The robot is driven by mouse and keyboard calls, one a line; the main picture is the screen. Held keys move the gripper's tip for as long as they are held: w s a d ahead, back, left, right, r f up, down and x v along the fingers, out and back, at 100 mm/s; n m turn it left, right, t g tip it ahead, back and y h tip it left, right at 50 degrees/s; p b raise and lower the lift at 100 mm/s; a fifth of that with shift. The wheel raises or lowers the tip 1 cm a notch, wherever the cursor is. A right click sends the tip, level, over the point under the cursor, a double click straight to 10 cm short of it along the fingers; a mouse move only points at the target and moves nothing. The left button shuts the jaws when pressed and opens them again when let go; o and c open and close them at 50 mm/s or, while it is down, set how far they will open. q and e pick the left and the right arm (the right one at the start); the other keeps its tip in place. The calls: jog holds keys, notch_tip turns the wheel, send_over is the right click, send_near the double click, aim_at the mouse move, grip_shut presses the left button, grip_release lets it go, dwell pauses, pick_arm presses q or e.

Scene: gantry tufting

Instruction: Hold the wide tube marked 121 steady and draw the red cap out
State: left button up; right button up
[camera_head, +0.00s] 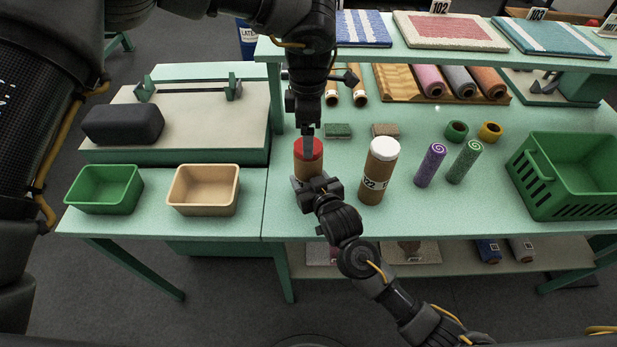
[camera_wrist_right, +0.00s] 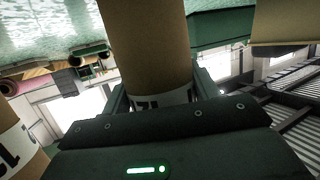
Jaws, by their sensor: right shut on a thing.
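The wide tube (camera_head: 309,165) is a brown cardboard cylinder standing upright near the front of the green table. Its red cap (camera_head: 316,150) sits on top. My right gripper (camera_head: 317,186) is shut around the tube's lower part from the front and hides most of its label. In the right wrist view the brown tube (camera_wrist_right: 148,45) stands between the fingers, with part of a white label showing. My left gripper (camera_head: 308,150) points down from above at the red cap, its fingers overlapping the cap in the picture. Whether they grip it is unclear.
A white-capped tube marked 122 (camera_head: 378,172) stands close on the right. Purple (camera_head: 431,165) and green (camera_head: 465,162) rolls stand further right, beside a green crate (camera_head: 568,205). Green (camera_head: 104,207) and tan (camera_head: 204,210) trays sit left. Two small blocks lie behind.

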pick_arm(q)
jog(key=shift+f, duration=1.65)
jog(key=c, duration=1.3)
jog(key=shift+r, duration=3)
jog(key=shift+c, duration=0.2)
